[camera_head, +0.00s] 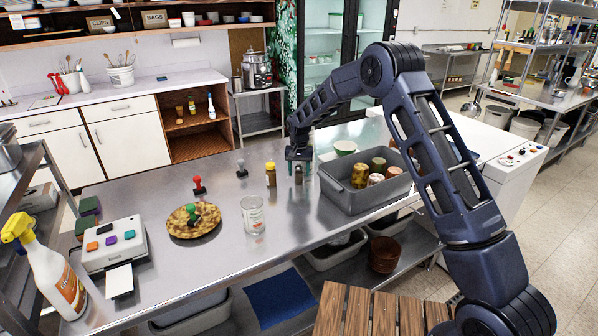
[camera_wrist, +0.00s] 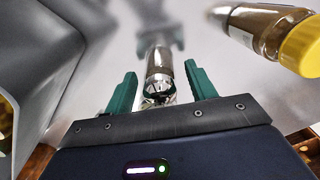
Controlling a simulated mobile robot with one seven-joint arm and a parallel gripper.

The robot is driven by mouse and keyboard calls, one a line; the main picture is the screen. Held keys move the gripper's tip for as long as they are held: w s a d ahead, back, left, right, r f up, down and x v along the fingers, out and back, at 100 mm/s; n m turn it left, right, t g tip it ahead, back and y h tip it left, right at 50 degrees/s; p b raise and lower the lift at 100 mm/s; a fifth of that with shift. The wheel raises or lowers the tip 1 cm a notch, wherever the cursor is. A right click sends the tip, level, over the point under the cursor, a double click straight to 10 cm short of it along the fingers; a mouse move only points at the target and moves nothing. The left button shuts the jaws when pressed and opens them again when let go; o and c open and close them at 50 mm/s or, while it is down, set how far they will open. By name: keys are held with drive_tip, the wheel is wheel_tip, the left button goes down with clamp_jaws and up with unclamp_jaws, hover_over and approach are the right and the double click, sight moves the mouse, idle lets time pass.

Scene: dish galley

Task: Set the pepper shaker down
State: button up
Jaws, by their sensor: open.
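The pepper shaker (camera_wrist: 160,68) is a small shiny metal cylinder in the wrist view, between the two green fingers of my gripper (camera_wrist: 160,70). Gaps show on both sides of it, so the fingers are open and apart from it. In the head view the shaker (camera_head: 298,175) shows just below my gripper (camera_head: 299,155) and appears to stand upright on the steel table (camera_head: 310,240). Its upper part is hidden there by the gripper.
A yellow-capped jar (camera_head: 271,175) stands close left of the shaker. A grey bin (camera_head: 345,199) holding several jars is close on the right. A clear bottle is partly hidden behind my gripper.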

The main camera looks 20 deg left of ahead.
wheel_tip(320, 180, up, 12)
drive_tip(key=shift+r, duration=0.1)
drive_tip(key=shift+d+r, duration=0.15)
drive_tip(key=s+d+r+t, duration=0.1)
drive_tip(key=s+d+r, duration=0.2)
drive_tip(key=d+r, duration=0.6)
drive_tip(key=s+d+r+m, duration=0.1)
drive_tip(key=s+d+r, duration=0.25)
drive_tip(key=d, duration=0.95)
drive_tip(key=s+d+r+t, duration=0.1)
drive_tip(key=s+d+r, duration=0.1)
drive_tip(key=d+r, duration=0.7)
drive_tip(key=s+d+f+m+t, duration=0.1)
drive_tip(key=s+d+t, duration=0.1)
drive_tip(key=s+d, duration=1.9)
drive_tip(key=shift+s+d+f, duration=0.25)
drive_tip(key=shift+s+f, duration=0.1)
drive_tip(key=shift+s, duration=0.05)
drive_tip(key=shift+t, duration=0.3)
drive_tip(key=s+d+f, duration=0.1)
drive_tip(key=s, duration=0.1)
drive_tip(key=s+f, duration=0.1)
drive_tip(key=s, duration=0.1)
drive_tip(key=s+d+f, duration=0.1)
drive_tip(key=s, duration=0.1)
drive_tip(key=shift+d, duration=0.3)
drive_tip(key=shift+c, duration=0.2)
